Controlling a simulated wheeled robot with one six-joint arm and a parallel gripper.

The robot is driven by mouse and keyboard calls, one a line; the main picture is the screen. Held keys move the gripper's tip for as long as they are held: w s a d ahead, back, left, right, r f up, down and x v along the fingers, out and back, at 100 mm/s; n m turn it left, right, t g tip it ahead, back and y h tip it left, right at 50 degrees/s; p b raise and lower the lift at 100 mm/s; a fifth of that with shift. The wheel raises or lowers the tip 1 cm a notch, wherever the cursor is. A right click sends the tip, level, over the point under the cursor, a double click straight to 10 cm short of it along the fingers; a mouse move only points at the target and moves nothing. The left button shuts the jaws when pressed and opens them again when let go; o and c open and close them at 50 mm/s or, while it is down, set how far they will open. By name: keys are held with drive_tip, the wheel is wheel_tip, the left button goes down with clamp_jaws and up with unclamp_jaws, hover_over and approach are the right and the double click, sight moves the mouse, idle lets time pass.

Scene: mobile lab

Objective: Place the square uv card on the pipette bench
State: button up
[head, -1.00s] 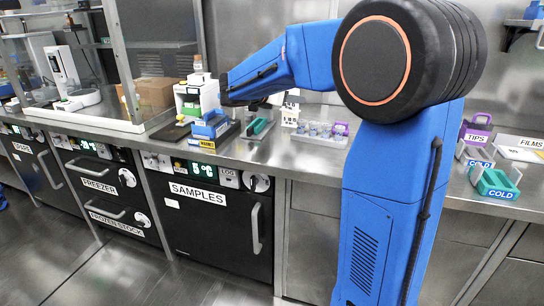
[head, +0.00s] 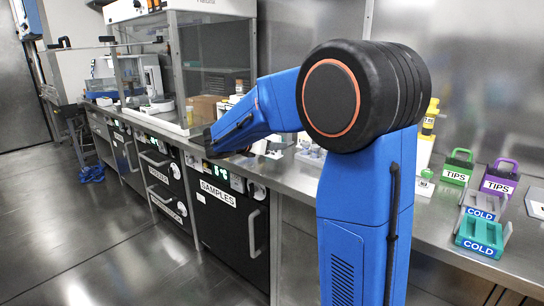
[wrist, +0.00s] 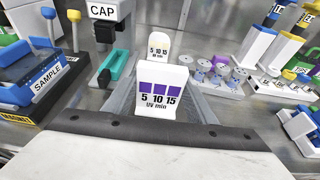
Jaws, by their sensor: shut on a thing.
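The square uv card (wrist: 158,83) is white with purple patches and "5 10 15 UV min" printed on it. It is upright in the middle of the wrist view. My gripper (wrist: 163,108) is shut on its lower part, and the fingers are only partly visible. A second uv card (wrist: 158,46), with a rounded top, shows behind it. The steel bench (head: 300,180) runs along the wall in the head view. No label shows which stretch is the pipette bench. In the head view my arm hides the held card.
A CAP device (wrist: 107,40) and SAMPLE rack (wrist: 45,80) are at the wrist view's left. Vials (wrist: 218,75) and pipette stands (wrist: 268,45) are at the right.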

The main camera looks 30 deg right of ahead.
sight(271, 153)
drive_tip(key=shift+f, duration=2)
drive_tip(key=shift+f, duration=0.1)
drive_tip(key=o, duration=1.1)
drive_tip(key=shift+c, duration=0.2)
drive_tip(key=v, duration=1.2)
